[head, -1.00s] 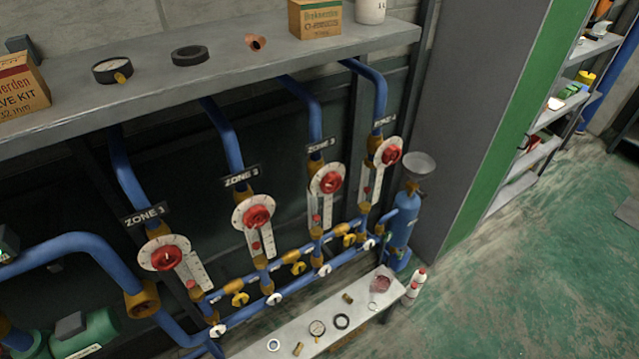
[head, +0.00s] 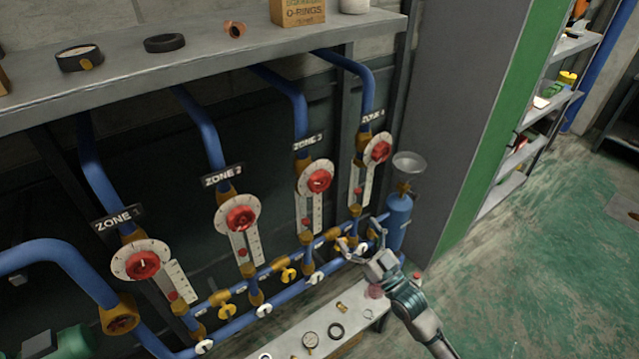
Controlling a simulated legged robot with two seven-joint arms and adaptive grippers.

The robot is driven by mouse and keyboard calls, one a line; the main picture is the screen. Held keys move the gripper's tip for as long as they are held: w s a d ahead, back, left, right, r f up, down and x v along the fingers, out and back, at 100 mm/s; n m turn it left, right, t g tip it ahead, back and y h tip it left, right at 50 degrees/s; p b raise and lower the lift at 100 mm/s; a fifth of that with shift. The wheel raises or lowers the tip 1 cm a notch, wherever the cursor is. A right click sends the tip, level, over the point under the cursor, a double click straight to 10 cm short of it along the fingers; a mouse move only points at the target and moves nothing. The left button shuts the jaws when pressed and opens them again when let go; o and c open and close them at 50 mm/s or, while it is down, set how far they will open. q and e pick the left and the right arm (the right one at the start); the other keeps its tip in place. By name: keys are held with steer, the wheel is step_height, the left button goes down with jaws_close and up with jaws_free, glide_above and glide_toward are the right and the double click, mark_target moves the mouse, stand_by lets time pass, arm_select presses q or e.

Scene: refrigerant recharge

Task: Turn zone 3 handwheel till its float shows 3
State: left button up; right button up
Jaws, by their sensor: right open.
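The zone 3 handwheel (head: 319,181) is a red knob on a white round dial, under the ZONE 3 label (head: 309,142). Its white float scale (head: 312,214) hangs below the dial. A red float sits low on the scale, but its exact reading is too small to tell. My right gripper (head: 358,240) is open and empty, below and to the right of the zone 3 dial, in front of the lower pipes. It is apart from the handwheel. My left gripper is not in view.
Zone 1 (head: 143,265), zone 2 (head: 241,218) and zone 4 (head: 380,151) handwheels flank zone 3. Blue pipes with yellow and white valves run below. A blue cylinder (head: 398,218) stands right. A low bench (head: 290,338) holds small parts. A shelf (head: 200,62) overhangs the wheels.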

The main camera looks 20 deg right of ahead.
glide_toward(323, 184)
steer(key=p+x, duration=0.2)
steer(key=x, duration=0.9)
steer(key=shift+a, duration=0.15)
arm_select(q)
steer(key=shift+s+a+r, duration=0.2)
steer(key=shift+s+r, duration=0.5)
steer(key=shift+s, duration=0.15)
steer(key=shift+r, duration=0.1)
arm_select(e)
steer(key=c, duration=1.1)
